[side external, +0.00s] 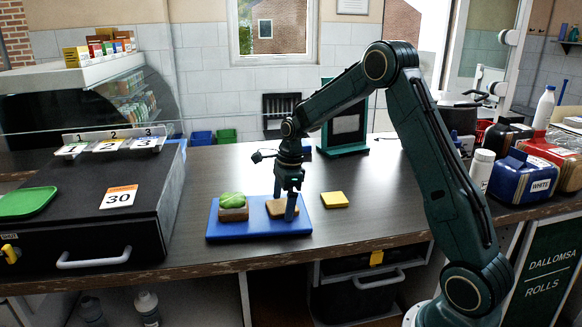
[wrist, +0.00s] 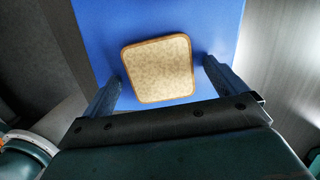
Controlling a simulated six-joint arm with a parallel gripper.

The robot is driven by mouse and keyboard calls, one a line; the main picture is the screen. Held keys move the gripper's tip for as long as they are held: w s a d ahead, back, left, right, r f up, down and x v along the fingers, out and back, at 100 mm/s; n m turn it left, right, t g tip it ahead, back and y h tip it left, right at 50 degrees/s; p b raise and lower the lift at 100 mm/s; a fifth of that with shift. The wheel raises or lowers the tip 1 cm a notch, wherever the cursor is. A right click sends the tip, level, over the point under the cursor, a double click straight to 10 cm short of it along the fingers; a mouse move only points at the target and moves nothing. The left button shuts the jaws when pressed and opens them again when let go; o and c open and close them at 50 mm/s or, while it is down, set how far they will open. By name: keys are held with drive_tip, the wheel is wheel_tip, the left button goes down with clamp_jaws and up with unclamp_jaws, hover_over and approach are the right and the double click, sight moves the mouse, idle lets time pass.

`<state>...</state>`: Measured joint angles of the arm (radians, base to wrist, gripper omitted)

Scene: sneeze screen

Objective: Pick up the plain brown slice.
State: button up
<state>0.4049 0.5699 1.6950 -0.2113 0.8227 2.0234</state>
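The plain brown slice (wrist: 158,68) lies flat on a blue board, pale inside with a darker brown crust. It also shows in the side view (side external: 276,208), partly hidden by my gripper (side external: 284,203). My gripper points down over the board at the slice. In the wrist view my gripper (wrist: 162,70) is open, with one finger on each side of the slice. A gap shows on the right; the left fingertip is close to the crust, and I cannot tell whether it touches.
The blue board (side external: 225,232) also bears a slice topped with green lettuce (side external: 232,200) at its left. A yellow square slice (side external: 334,199) lies on the counter right of the board. A black case (side external: 100,215) stands left; bags (side external: 522,176) and bottles stand right.

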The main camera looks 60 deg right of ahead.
sight(283, 205)
drive_tip(key=c, duration=0.9)
drive_tip(key=shift+r, duration=0.1)
wheel_tip(283, 205, up, 20)
drive_tip(key=shift+f, duration=0.15)
idle(0.8)
